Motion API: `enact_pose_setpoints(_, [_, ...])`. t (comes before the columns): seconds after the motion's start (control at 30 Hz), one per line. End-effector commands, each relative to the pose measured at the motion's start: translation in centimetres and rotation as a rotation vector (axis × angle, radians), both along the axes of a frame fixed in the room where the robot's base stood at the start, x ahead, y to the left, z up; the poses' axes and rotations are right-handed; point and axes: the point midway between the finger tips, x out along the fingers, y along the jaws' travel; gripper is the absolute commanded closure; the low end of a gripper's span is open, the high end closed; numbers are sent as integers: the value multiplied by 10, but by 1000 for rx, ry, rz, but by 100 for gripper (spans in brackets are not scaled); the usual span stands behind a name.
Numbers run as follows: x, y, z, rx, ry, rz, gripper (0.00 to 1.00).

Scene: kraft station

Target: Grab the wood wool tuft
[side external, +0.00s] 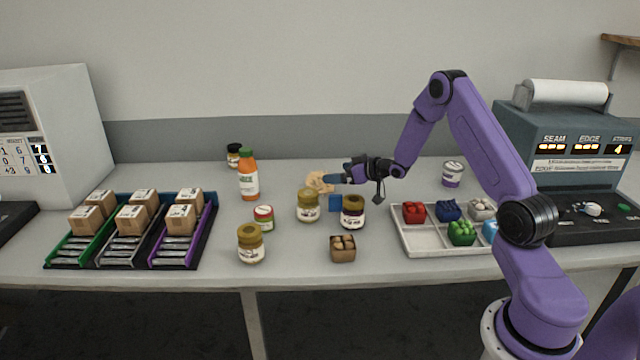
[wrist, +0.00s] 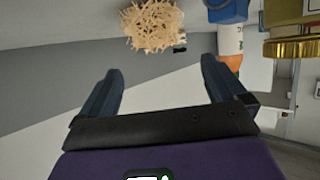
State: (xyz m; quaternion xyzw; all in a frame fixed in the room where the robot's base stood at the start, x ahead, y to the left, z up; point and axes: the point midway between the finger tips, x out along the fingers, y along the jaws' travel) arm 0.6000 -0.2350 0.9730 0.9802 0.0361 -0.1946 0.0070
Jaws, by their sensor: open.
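The wood wool tuft (side external: 319,182) is a pale tan, shaggy clump on the table, behind the middle jars. In the wrist view the tuft (wrist: 152,25) shows at the top, beyond the fingertips and roughly in line with the gap between them. My gripper (side external: 338,179) is just right of the tuft in the side view, low over the table, with its fingers pointing left. In the wrist view its two dark blue fingers (wrist: 160,72) stand wide apart with nothing between them. Whether a finger touches the tuft is unclear.
A jar (side external: 308,206), a small blue container (side external: 336,203) and a dark jar (side external: 353,212) stand close in front of the tuft. An orange bottle (side external: 249,176) stands to the left. A divided white tray (side external: 425,243) is at the right. Table behind the tuft is clear.

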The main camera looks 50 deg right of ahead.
Motion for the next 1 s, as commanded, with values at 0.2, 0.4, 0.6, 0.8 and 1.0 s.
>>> enact_pose_setpoints(0.2, [27, 2, -12, 0, 1, 0, 2])
enact_pose_setpoints(0.4, [37, 3, -16, 0, 1, 0, 2])
enact_pose_setpoints(0.6, [49, 2, -20, -1, 0, 1, 2])
enact_pose_setpoints(0.8, [70, 1, -27, -1, 1, 1, 2])
enact_pose_setpoints(1.0, [84, 1, -33, 0, 1, 0, 2])
